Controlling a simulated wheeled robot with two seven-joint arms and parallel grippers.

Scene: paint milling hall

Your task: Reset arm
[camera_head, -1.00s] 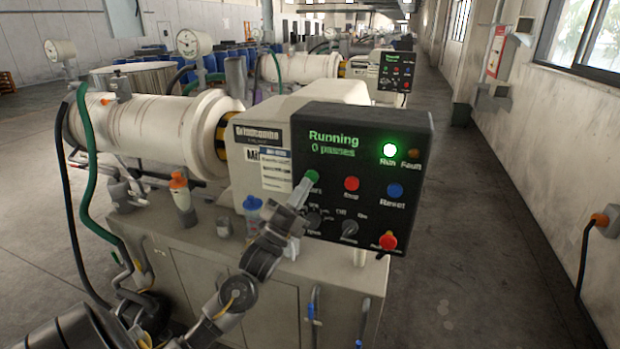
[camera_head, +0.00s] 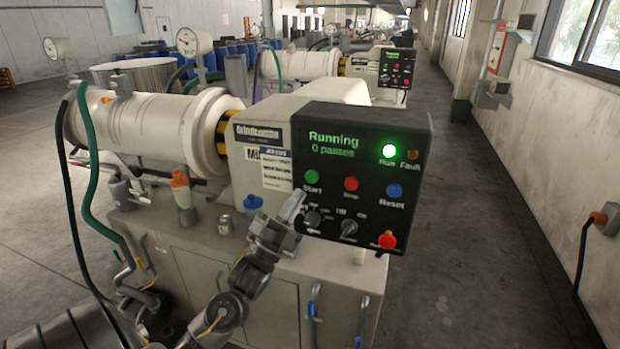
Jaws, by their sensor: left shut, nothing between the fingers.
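My left gripper (camera_head: 295,207) is shut and empty. It is in front of the lower left part of the black control panel (camera_head: 340,214), below the green Start button (camera_head: 312,177) and apart from it. My left arm comes in from the bottom left. The panel display (camera_head: 334,143) reads "Running, 0 passes", and the green Run lamp (camera_head: 389,151) is lit. The red Stop button (camera_head: 351,184), blue Reset button (camera_head: 395,191) and red emergency button (camera_head: 387,240) are uncovered. The gripper partly covers the left knob (camera_head: 313,219). My right gripper is not in view.
The mill's white cylinder (camera_head: 150,128) lies to the left. Hoses (camera_head: 85,160) hang at left. The floor (camera_head: 470,240) right of the machine is clear.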

